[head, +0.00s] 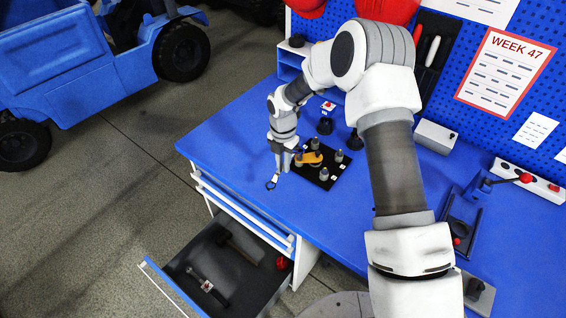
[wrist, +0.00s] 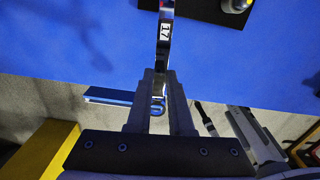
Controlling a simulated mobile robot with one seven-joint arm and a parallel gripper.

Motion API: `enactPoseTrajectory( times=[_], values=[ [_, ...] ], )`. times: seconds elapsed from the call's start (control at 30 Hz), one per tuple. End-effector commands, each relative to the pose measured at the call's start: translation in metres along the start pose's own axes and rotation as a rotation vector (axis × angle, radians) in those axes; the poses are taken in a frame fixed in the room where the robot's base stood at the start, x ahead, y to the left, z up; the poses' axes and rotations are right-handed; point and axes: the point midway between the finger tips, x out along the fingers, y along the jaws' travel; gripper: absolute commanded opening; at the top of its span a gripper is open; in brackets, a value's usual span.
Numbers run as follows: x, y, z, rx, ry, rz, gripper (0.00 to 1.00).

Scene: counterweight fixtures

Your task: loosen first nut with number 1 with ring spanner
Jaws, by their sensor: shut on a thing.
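My gripper (head: 280,166) is shut on a ring spanner (head: 271,183), over the front edge of the blue worktop. In the wrist view the spanner (wrist: 164,32) runs up from between the fingers (wrist: 157,88) and carries a label that seems to read 17. One ring end shows between the fingers; the other is out of the picture. A black fixture plate (head: 327,184) with several upright grey bolts or nuts (head: 339,157) and an orange piece (head: 313,158) lies just right of my gripper. Small white tags stand by them, too small to read, so I cannot tell which is number 1.
An open drawer (head: 256,293) with tools juts out below the worktop (head: 222,136). A grey box (head: 435,139) and a clamp fixture (head: 462,216) are at the right. A blue vehicle (head: 85,66) is on the floor at left.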

Motion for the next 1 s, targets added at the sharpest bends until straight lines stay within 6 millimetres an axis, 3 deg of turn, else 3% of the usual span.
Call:
enactPoseTrajectory(
  times=[1.0],
  values=[
    [0.016, 0.0, 0.0, 0.0, 0.0, 0.0, 0.0]
  ],
)
